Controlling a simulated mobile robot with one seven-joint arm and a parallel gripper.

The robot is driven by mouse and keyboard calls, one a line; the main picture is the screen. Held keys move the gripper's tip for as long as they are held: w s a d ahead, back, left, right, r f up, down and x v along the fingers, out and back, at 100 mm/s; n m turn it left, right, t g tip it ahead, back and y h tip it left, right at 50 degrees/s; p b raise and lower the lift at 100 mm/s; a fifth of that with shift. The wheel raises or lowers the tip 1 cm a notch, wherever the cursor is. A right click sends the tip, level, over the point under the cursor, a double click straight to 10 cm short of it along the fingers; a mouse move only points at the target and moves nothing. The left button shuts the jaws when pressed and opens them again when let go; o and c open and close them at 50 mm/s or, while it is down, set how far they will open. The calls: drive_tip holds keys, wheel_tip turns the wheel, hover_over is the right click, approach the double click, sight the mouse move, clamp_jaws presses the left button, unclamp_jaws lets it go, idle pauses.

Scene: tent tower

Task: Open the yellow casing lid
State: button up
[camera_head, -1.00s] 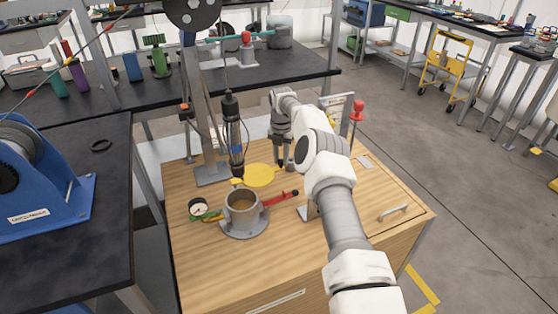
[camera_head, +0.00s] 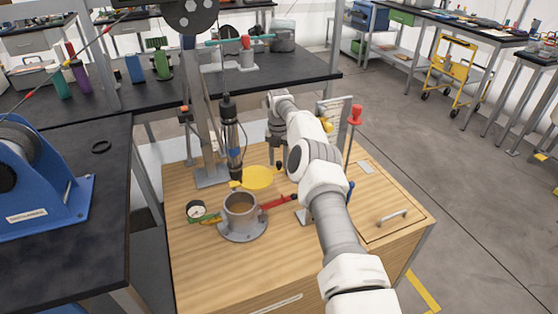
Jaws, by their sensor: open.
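The yellow lid (camera_head: 258,178) is a round disc behind a grey flanged cylinder (camera_head: 241,208) on the wooden cabinet top. Small yellow tabs show at its left and right sides. It looks roughly flat; what lies under it, and any casing below, I cannot make out. My gripper (camera_head: 279,156) points down by the far right edge of the lid, close to the right tab. It is open, with nothing seen between its fingers. Its small fingers are partly hidden, and I cannot tell whether they touch the tab.
A black vertical tool (camera_head: 231,135) on a metal stand (camera_head: 212,176) hangs just left of the lid. A red-handled tool (camera_head: 278,202), a dial gauge (camera_head: 196,209) and a red-topped rod (camera_head: 355,115) are nearby. The cabinet's front left is clear.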

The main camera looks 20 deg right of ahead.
drive_tip(key=shift+o, duration=0.6)
drive_tip(key=shift+r, duration=0.2)
wheel_tip(320, 180, up, 17)
drive_tip(key=p, duration=0.9)
